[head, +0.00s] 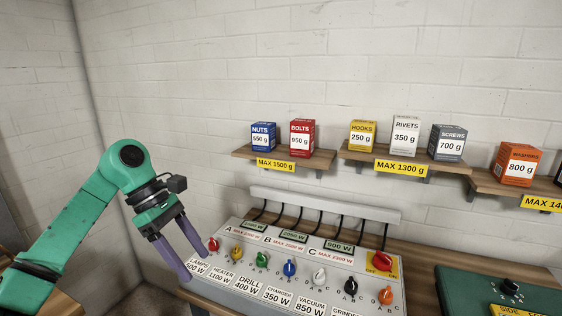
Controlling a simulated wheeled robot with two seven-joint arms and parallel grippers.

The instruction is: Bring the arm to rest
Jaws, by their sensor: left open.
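My left arm (72,223) is green and comes in from the lower left. It bends at a raised joint, and its gripper (187,266) points down and to the right. The two purple fingers are apart with nothing seen between them. The fingers are at the left end of the grey switch panel (236,232), close to the red knob (213,244) in the picture. I cannot tell whether they touch the panel. My right gripper is not in view.
The panel has several coloured knobs and a red switch (381,259) on a yellow plate. Wall shelves (284,155) above hold boxes, including nuts (263,136), bolts (302,138) and washers (519,164). A green board (490,290) lies at the right. The wall above the arm is clear.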

